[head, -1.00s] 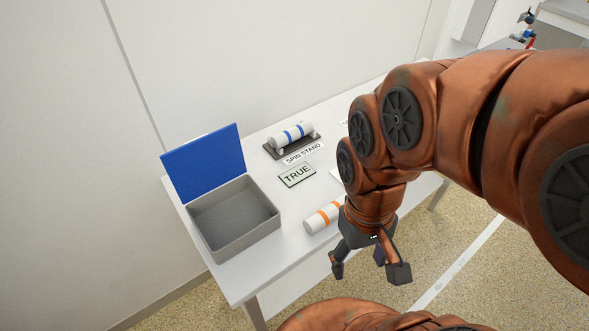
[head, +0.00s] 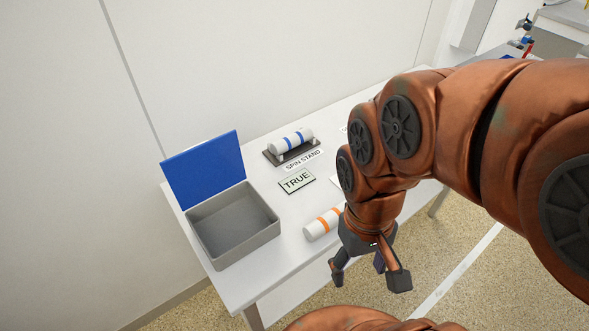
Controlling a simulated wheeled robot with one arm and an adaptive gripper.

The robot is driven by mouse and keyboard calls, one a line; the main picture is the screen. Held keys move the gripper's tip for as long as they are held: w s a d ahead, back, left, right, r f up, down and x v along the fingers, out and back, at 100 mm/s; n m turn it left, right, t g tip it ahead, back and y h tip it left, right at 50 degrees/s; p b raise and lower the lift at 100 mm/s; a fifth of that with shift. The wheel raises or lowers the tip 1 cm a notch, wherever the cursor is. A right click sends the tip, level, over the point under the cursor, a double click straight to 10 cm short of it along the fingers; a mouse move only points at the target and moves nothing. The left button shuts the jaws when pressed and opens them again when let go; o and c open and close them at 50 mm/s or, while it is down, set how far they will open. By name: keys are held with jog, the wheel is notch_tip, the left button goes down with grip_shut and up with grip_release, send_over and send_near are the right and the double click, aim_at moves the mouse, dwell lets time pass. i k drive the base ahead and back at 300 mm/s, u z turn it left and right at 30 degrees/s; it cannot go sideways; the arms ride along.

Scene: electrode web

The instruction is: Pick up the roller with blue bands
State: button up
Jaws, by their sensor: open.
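The roller with blue bands (head: 291,141) is a white cylinder with two blue bands. It lies on a dark spin stand (head: 271,158) toward the back of the white table. My gripper (head: 371,278) is open and empty, pointing down near the table's front edge. It is well in front of and to the right of the blue-banded roller, apart from it. My arm covers the right part of the table.
A white roller with orange bands (head: 323,224) lies on the table (head: 262,285) just left of my gripper. A grey bin (head: 240,250) with an upright blue panel (head: 205,168) stands at left. A "TRUE" card (head: 297,181) and "SPIN STAND" label (head: 304,160) lie between.

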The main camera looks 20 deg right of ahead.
aim_at(286, 144)
jog(key=u, duration=3.2)
jog(key=k, duration=1.25)
jog(key=z, duration=1.2)
jog(key=i, duration=0.5)
jog(key=z, duration=0.1)
